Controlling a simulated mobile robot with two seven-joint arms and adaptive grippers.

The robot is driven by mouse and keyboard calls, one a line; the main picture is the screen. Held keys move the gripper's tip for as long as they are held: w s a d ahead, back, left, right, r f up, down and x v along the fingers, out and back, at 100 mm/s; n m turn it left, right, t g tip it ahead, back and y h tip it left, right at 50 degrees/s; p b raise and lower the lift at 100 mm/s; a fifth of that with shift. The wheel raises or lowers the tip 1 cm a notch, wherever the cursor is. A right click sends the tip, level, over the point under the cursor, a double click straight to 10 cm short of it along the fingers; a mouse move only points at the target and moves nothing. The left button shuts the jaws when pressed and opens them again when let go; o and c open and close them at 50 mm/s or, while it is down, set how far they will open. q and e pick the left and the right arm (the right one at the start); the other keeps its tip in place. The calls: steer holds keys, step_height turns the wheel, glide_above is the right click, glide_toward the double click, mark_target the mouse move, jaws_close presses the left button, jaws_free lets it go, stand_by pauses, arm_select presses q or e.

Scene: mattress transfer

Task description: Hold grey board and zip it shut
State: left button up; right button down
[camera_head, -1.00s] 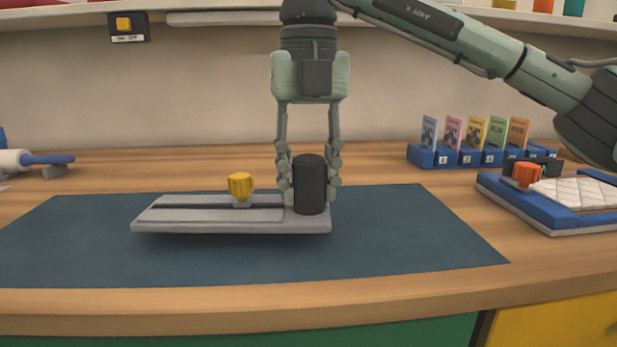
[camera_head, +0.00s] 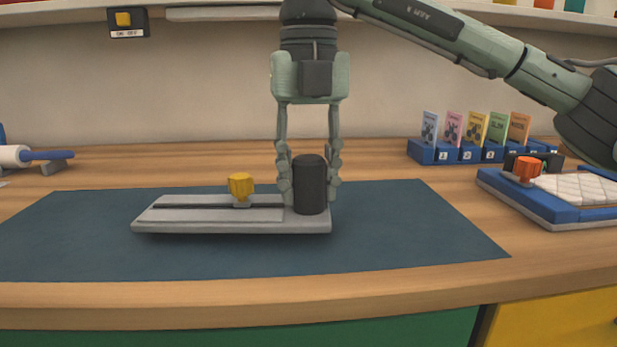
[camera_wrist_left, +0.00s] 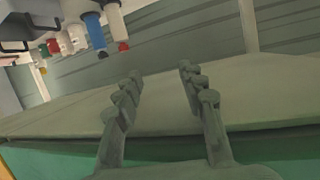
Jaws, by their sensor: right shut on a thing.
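The grey board (camera_head: 210,225) is on or just over the dark blue mat (camera_head: 400,240) in the head view.
A blue tray (camera_head: 530,203) with a white quilted pad (camera_head: 580,188) and an orange knob (camera_head: 528,168) lies at right. A blue card rack (camera_head: 425,153) stands behind it. A white roller with a blue handle (camera_head: 45,157) lies at far left. The mat's left and front are clear.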

arm_select(q)
steer(key=shift+w+d+r+t, duration=0.2)
steer(key=shift+d+r+t, duration=0.15)
steer(key=shift+r, duration=0.25)
arm_select(e)
steer(key=shift+f, duration=0.2)
arm_select(q)
steer(key=shift+w+d+r+t+h+b, duration=0.1)
steer(key=shift+d+r+t+h+b, duration=0.35)
steer(key=shift+d+t+h, duration=0.1)
arm_select(e)
steer(key=shift+f, duration=0.4)
